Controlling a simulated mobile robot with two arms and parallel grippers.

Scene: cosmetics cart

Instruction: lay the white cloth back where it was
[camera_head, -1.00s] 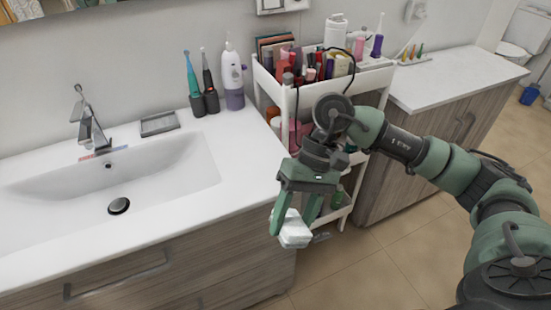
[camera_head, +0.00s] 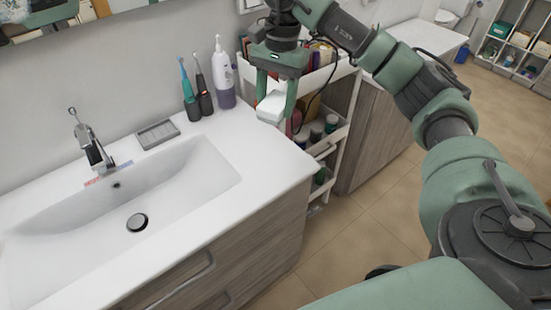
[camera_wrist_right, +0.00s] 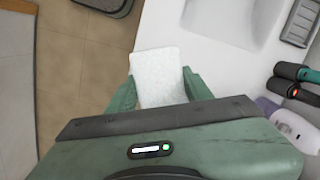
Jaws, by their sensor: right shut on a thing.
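The white cloth (camera_head: 271,106) is a small folded block held between the fingers of my right gripper (camera_head: 276,98). In the head view the gripper points down, in front of the cart and just right of the counter's back corner. In the right wrist view the cloth (camera_wrist_right: 158,72) sticks out beyond both green fingertips, with the edge of the white counter (camera_wrist_right: 165,35) and the floor below it. My right gripper is shut on the cloth. My left gripper is not in view.
The white cart (camera_head: 345,75) stands beside the counter (camera_head: 262,160), loaded with bottles. Electric toothbrushes (camera_head: 205,92) and a white-purple flosser (camera_head: 223,80) stand on the counter's back right. A grey soap dish (camera_head: 157,134) lies behind the sink (camera_head: 140,200). The counter's right front is clear.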

